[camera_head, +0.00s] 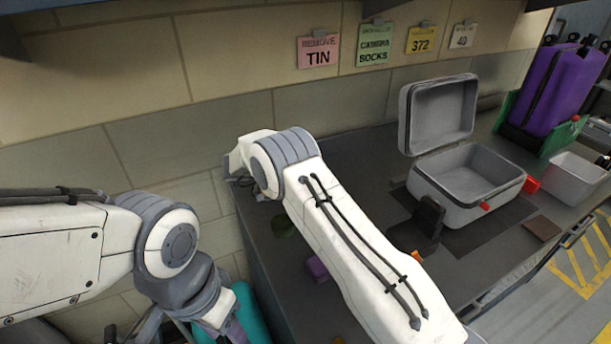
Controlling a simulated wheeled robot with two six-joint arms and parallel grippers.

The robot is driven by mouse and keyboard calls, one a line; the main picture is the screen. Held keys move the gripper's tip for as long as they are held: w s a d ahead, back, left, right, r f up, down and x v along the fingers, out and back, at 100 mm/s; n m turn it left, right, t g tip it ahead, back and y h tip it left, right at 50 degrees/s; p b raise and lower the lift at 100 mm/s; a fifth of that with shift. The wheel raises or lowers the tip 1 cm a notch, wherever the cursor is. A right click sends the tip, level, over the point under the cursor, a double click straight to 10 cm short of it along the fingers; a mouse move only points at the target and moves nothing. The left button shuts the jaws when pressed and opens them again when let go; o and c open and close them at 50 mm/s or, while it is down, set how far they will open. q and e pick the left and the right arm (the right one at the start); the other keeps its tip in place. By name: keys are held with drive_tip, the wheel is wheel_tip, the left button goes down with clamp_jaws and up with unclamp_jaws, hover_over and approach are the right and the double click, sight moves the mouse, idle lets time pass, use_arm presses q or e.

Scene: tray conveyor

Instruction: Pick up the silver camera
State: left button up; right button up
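I cannot make out a silver camera in this view. My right arm (340,225) runs from the lower right up to a grey-banded joint above the counter (345,155) and covers much of its near part. My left arm (60,250) comes in from the left, bends at a grey joint and runs down past the bottom edge. Its gripper is not visible either. An open grey hard case (455,210) stands on a dark mat, its lid tipped back and its visible interior empty.
A grey bin (575,180) and purple case (562,90) are right. Wall notes include "CAMERA SOCKS" (374,45).

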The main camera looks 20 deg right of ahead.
clamp_jaws()
drive_tip(key=shift+f, duration=0.1)
